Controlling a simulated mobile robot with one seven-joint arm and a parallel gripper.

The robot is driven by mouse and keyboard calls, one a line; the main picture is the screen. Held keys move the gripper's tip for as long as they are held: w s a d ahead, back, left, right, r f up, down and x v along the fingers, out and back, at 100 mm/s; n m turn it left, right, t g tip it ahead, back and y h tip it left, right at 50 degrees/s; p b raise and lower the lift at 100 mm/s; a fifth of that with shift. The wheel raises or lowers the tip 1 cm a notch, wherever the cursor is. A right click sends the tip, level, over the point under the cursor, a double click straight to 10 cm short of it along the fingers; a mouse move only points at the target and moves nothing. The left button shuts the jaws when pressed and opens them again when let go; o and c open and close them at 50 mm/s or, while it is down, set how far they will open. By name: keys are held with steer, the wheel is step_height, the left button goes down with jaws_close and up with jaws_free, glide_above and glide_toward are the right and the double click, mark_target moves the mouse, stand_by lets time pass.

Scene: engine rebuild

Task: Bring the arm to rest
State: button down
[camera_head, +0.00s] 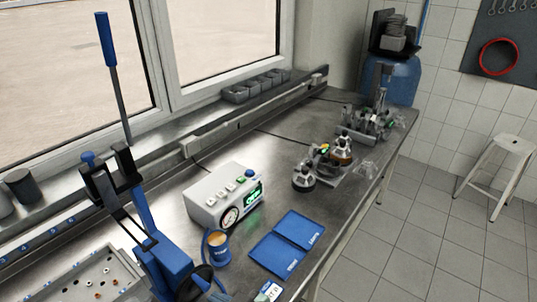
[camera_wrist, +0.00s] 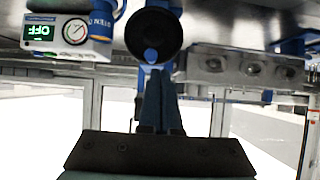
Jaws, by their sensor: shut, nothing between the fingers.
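My gripper (camera_wrist: 160,78) shows in the wrist view, its dark mounting plate across the lower middle. Its two fingers run up the picture close together, shut, with nothing seen between them. The wrist view is upside down, with the bench at the top and the window below. A dark round part with a blue edge (camera_wrist: 152,36) lies beyond the fingertips; I cannot tell whether they touch it. I cannot make out my gripper in the head view.
A blue lever press (camera_head: 155,240) stands at the bench's left. Engine parts (camera_head: 340,155) stand farther back. A stool (camera_head: 510,145) stands on clear floor.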

steer(key=shift+s+d+r, duration=0.15)
steer(key=shift+s+d, duration=0.05)
steer(key=shift+s, duration=0.05)
